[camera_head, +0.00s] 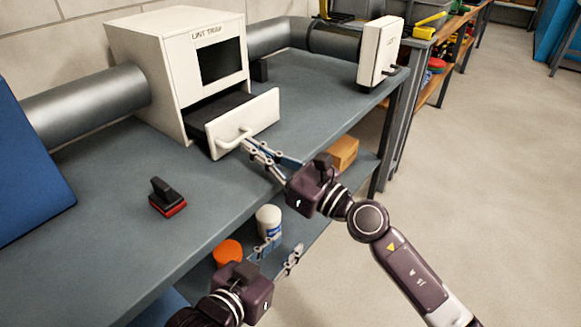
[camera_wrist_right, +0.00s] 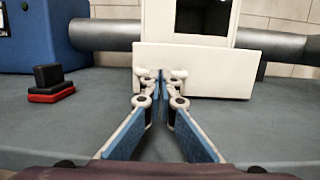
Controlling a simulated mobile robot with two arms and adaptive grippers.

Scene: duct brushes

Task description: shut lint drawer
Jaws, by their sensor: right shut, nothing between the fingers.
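The lint trap (camera_head: 170,58) is a white box on the grey bench. Its lint drawer (camera_head: 262,112) is pulled out, with a dark inside and a pale bar handle (camera_head: 232,140) on the front. The drawer front (camera_wrist_right: 208,70) also fills the middle of the right wrist view. My right gripper (camera_head: 250,146) is shut and empty, its tips close in front of the drawer front beside the handle. I cannot tell whether they touch. In the right wrist view the fingers (camera_wrist_right: 161,80) hide part of the front. My left gripper (camera_head: 287,245) is open and empty, low beyond the bench's front edge.
A black and red brush (camera_head: 167,197) lies on the bench left of the drawer. Grey ducts (camera_head: 85,103) run from the box. A white panel (camera_head: 380,50) stands at the right. A white jar (camera_head: 268,220), orange lid (camera_head: 228,252) and orange block (camera_head: 343,151) are on the lower shelf.

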